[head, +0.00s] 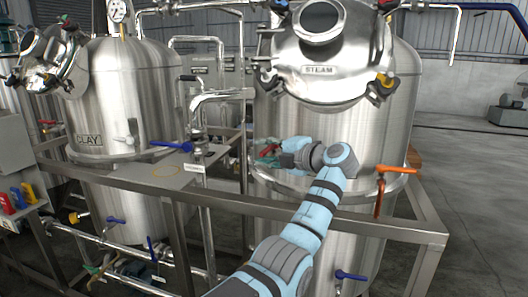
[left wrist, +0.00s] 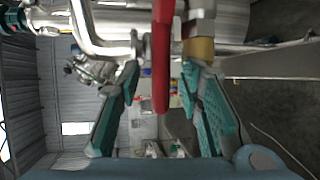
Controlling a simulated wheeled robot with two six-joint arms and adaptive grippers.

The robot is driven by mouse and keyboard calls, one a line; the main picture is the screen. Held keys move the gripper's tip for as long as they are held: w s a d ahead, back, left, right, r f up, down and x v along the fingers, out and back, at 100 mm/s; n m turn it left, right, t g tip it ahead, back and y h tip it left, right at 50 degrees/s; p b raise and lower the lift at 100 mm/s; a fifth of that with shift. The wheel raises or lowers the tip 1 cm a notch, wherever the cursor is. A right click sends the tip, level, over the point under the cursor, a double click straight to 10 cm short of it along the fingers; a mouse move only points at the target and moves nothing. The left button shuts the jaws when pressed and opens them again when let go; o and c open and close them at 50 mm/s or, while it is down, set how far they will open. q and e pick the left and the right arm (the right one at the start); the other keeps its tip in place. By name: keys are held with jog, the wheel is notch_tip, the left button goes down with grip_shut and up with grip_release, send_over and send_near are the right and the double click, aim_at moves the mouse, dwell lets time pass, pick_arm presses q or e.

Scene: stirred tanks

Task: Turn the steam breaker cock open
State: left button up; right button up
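A steel tank (head: 318,90) marked STEAM stands in the middle of the head view. My left gripper (head: 266,153) is at its front left side, largely turned away from the head camera. In the left wrist view my left gripper (left wrist: 160,82) has its two teal fingers wide apart. A red lever handle (left wrist: 161,55) lies between them, with clear gaps to both fingers. A brass-coloured fitting (left wrist: 199,48) is beside the handle. I cannot read a label naming this cock. My right gripper is not in view.
A metal frame rail (head: 400,226) runs in front of the tanks. An orange-handled valve (head: 397,170) is right of my arm. A blue-handled valve (head: 172,147) is near the tank marked CLAY (head: 125,100). Floor at the right (head: 470,170) is mostly clear.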

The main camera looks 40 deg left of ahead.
pick_arm(q)
jog(key=d+r, duration=0.2)
jog(key=d, duration=0.9)
jog(key=shift+s+d, duration=0.2)
jog(key=shift+s, duration=0.15)
jog(key=shift+a, duration=0.1)
